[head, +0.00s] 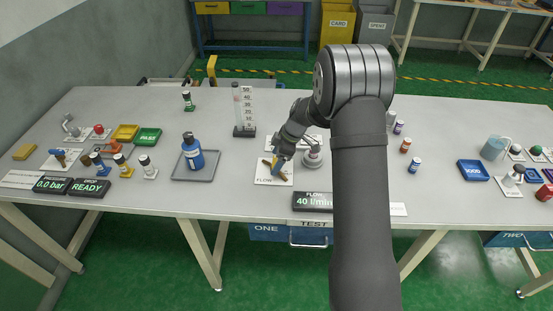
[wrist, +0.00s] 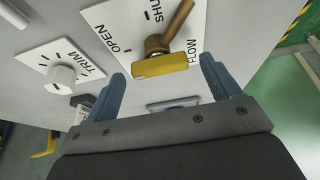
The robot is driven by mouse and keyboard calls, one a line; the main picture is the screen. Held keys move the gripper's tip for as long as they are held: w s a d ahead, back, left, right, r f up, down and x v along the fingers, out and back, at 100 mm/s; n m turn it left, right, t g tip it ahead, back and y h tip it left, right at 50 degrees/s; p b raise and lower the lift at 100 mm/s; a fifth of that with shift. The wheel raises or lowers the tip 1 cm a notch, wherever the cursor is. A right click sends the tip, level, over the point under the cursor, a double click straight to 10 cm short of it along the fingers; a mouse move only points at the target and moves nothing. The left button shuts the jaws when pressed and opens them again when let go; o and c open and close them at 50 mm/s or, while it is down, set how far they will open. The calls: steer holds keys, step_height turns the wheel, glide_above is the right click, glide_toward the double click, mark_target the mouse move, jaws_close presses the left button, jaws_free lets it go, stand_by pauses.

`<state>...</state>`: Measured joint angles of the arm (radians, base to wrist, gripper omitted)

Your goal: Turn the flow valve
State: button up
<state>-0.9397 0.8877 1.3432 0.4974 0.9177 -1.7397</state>
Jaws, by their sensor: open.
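The flow valve has a brass body and a yellow lever end (wrist: 163,63) in the wrist view. It sits on a white plate (wrist: 118,22) marked OPEN, SHUT and FLOW. In the head view the plate (head: 262,181) lies at the table's middle, with my gripper (head: 279,168) low over it, hiding part of the valve. In the wrist view my gripper (wrist: 166,88) is open, its two blue fingers apart, with the yellow end between and just beyond the fingertips. I cannot tell whether they touch it.
A TRIM plate with a white knob (wrist: 62,76) is beside the flow plate. A flow display (head: 313,201) reads 40 l/min. A scaled tube (head: 238,112) stands behind, and a blue bottle (head: 192,155) on a grey tray stands left. My arm hides the table right of the valve.

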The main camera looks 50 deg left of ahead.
steer(key=v, duration=1.7)
steer(key=shift+d+f, duration=0.15)
steer(key=x, duration=1.7)
steer(key=shift+a, duration=0.2)
steer(key=shift+s+f, duration=0.1)
steer(key=shift+f, duration=0.1)
steer(key=shift+d+r+m+t+y, duration=0.1)
steer(key=shift+m+t+y, duration=0.1)
steer(key=shift+m, duration=0.3)
steer(key=shift+r+m+t+y, duration=0.1)
steer(key=shift+m+y, duration=0.1)
steer(key=shift+m, duration=0.3)
steer(key=m+t, duration=0.1)
steer(key=m, duration=0.2)
steer(key=m+t, duration=0.1)
steer(key=m, duration=0.2)
steer(key=shift+s+m+y, duration=0.2)
steer(key=shift+m+y, duration=0.1)
steer(key=shift+m, duration=0.1)
steer(key=shift+s+m+t, duration=0.1)
steer(key=shift+m+t, duration=0.8)
steer(key=shift+m, duration=1)
steer(key=shift+m+t, duration=0.3)
steer(key=shift+m, duration=0.4)
